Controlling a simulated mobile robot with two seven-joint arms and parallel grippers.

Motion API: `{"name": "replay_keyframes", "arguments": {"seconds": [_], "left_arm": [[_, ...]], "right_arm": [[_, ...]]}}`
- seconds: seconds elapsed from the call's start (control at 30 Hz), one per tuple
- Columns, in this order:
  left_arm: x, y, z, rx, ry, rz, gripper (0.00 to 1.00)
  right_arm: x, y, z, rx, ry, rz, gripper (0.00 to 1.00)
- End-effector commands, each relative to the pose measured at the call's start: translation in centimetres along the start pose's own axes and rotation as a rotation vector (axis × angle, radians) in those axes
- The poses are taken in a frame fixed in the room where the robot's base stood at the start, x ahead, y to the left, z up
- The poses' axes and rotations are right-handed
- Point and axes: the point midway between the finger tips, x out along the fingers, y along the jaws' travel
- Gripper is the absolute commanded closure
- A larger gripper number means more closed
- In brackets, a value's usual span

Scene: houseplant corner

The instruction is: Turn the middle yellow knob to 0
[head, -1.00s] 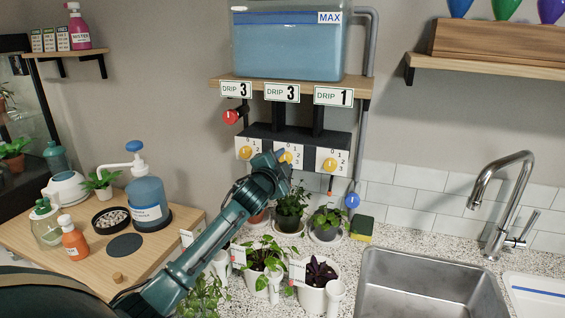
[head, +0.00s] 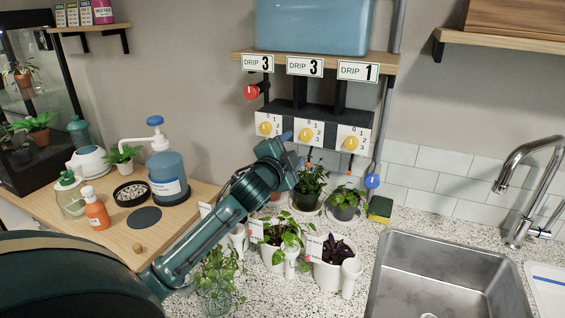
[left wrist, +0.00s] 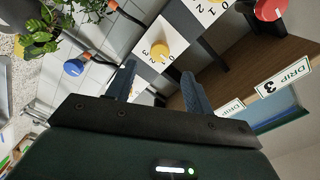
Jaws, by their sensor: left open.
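My left gripper (head: 293,149) is just left of and below this knob in the head view, open and empty. In the left wrist view, the knob (left wrist: 159,50) shows beyond the fingertips, roughly between my open fingers (left wrist: 158,70), with no contact visible. The left yellow knob (head: 265,128) and right yellow knob (head: 351,143) flank it. My right gripper is not in view.
A red knob (head: 251,92) is at the upper left of the dials, and a blue knob (head: 372,181) is at the lower right. Potted plants (head: 311,183) stand below the dials. A shelf (head: 240,62) with a blue tank (head: 312,28) is above. A sink (head: 440,275) is at right.

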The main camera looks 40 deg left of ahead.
Motion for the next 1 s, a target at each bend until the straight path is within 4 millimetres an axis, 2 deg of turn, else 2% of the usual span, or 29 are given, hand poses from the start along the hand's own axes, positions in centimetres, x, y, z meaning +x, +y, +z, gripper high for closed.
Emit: {"name": "replay_keyframes", "arguments": {"seconds": [0.1,0.33,1.0], "left_arm": [[-2.4,0.3,0.1,0.001,0.0,0.002,0.48],[-5.0,0.1,0.1,0.0,0.0,0.0,0.48],[-5.4,0.0,0.0,-0.001,-0.001,0.0,0.48]], "right_arm": [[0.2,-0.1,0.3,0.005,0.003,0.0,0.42],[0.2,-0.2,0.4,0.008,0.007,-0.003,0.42],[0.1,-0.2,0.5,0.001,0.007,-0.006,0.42]]}}
